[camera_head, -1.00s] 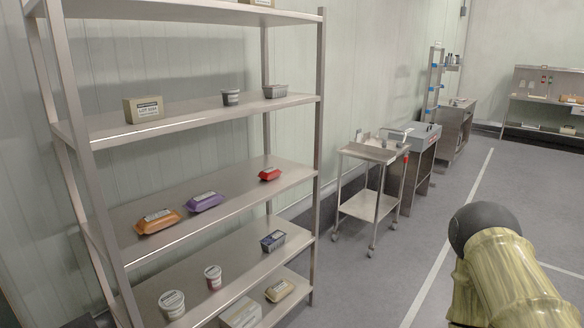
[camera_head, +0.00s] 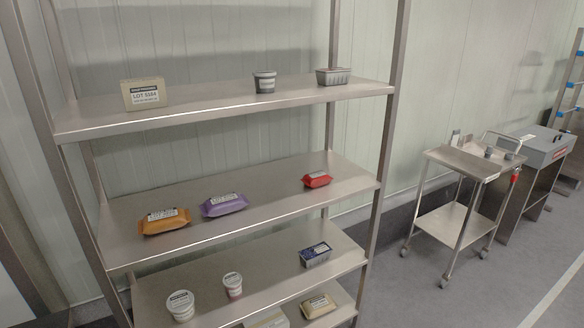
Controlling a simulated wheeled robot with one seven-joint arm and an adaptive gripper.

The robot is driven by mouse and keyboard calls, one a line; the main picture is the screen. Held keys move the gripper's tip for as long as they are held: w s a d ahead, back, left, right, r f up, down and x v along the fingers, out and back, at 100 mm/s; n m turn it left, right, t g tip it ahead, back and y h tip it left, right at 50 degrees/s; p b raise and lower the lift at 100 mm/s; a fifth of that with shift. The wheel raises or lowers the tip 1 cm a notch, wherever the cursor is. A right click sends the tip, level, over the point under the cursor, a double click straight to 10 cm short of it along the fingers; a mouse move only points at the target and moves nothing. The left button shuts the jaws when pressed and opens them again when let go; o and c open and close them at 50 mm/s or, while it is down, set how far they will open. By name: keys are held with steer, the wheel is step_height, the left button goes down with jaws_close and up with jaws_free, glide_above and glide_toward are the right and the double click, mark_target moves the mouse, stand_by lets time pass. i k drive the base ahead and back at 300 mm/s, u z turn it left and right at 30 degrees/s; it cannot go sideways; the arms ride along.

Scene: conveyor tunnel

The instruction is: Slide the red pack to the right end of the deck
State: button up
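The red pack (camera_head: 317,180) lies on the middle shelf of a steel rack, towards that shelf's right end. It is small, with a pale label on top. A purple pack (camera_head: 225,205) and an orange pack (camera_head: 165,221) lie on the same shelf (camera_head: 268,208), to its left. Bare shelf shows between the purple and red packs, and a short bare stretch lies right of the red pack. I see no deck or conveyor by that name. My gripper is not in view.
The shelf above holds a boxed block (camera_head: 143,94), a dark cup (camera_head: 264,82) and a grey tray (camera_head: 333,77). Below stand white tubs (camera_head: 180,306) and a dark blue tray (camera_head: 315,255). A rack post (camera_head: 386,150) bounds the right. A steel trolley (camera_head: 452,222) stands right of it.

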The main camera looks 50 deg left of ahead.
mark_target(313, 180)
steer(key=u, duration=0.45)
steer(key=i, duration=0.85)
steer(key=u, duration=0.5)
